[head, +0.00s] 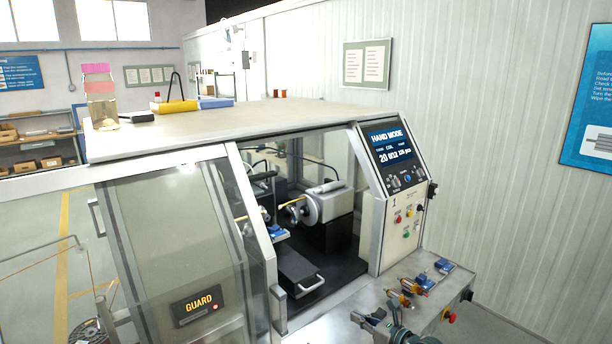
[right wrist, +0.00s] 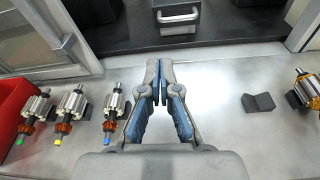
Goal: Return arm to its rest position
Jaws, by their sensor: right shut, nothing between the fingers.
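My right gripper (head: 370,318) is at the bottom of the head view, above the metal ledge in front of the winding machine (head: 335,200). In the right wrist view the right gripper (right wrist: 160,70) is shut, with its fingertips together and nothing between them. Three armatures, one of them the right-hand one (right wrist: 115,110), lie to its left on the ledge. Another armature (right wrist: 311,88) with copper windings sits at the far right edge. An empty dark V-shaped block (right wrist: 258,102) stands between it and the gripper. My left gripper is not in view.
A red bin (right wrist: 14,105) stands at the left of the ledge. A dark slide with a handle (head: 308,285) lies in the machine opening. The guard door (head: 185,240) and the control panel (head: 392,155) flank the opening. The middle of the ledge (right wrist: 215,125) is bare.

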